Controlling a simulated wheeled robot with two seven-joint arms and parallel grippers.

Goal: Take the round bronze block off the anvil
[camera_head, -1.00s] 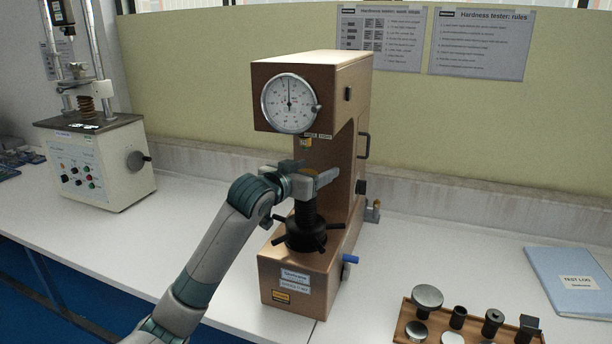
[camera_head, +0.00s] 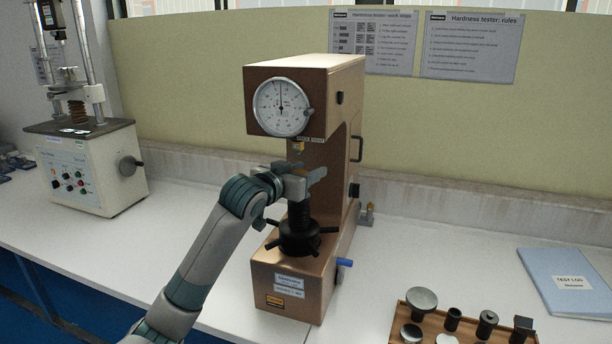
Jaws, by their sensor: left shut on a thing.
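The brown hardness tester (camera_head: 290,275) stands on the white bench with its round dial (camera_head: 282,107) facing me. Its black screw and spoked handwheel (camera_head: 299,238) rise below the indenter (camera_head: 298,148). My left gripper (camera_head: 308,177) reaches in from the left, at the top of the screw and under the indenter. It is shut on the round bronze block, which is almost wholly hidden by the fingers. The anvil top is hidden behind the gripper too, so I cannot tell whether the block touches it. My right gripper is out of view.
A wooden tray (camera_head: 397,333) with several metal anvils and blocks is at the lower right. A blue test log (camera_head: 565,282) lies behind it. Another tester (camera_head: 90,165) stands at the left. The handwheel spokes and the tester's head leave little room around my gripper.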

